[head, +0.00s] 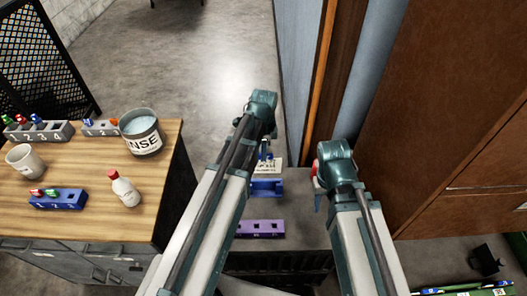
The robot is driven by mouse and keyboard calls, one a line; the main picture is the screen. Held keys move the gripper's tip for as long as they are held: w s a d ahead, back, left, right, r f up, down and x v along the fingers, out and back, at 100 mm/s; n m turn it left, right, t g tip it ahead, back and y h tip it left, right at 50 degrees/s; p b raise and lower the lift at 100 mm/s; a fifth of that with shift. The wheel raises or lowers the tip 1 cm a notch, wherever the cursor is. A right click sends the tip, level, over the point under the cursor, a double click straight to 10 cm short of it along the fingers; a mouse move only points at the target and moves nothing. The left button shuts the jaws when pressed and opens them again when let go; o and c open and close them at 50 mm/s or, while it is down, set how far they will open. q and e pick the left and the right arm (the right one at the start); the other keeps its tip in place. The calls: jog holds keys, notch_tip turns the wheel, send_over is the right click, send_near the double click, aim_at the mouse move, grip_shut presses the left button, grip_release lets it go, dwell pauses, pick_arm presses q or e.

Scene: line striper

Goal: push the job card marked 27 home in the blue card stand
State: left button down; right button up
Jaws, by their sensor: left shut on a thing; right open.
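The blue card stand (267,187) is on the grey top of a low bench, in the middle of the head view. A pale job card (265,167) with dark print shows at the stand's upper side; its number is too small to read. My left gripper (265,154) is above the stand and shut on the card, and partly hides it. I cannot tell how deep the card sits in the stand. My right gripper (317,201) is open and empty, to the right of the blue stand and apart from it.
A purple slotted block (260,228) is on the bench nearer me. The wooden table (160,178) at left holds a rinse pot (142,132), white bottle (124,190), cup (25,160), blue rack (60,200) and grey numbered rack (38,132). Brown cabinets (440,120) stand at right.

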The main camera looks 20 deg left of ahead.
pick_arm(q)
jog(key=shift+f+b, duration=2.3)
jog(key=shift+f, duration=0.25)
jog(key=shift+a, duration=0.15)
jog(key=shift+f+b, duration=3.75)
dwell(0.6)
jog(key=c, duration=0.8)
grip_release()
jog(key=shift+o, duration=0.2)
jog(key=shift+o, duration=1.3)
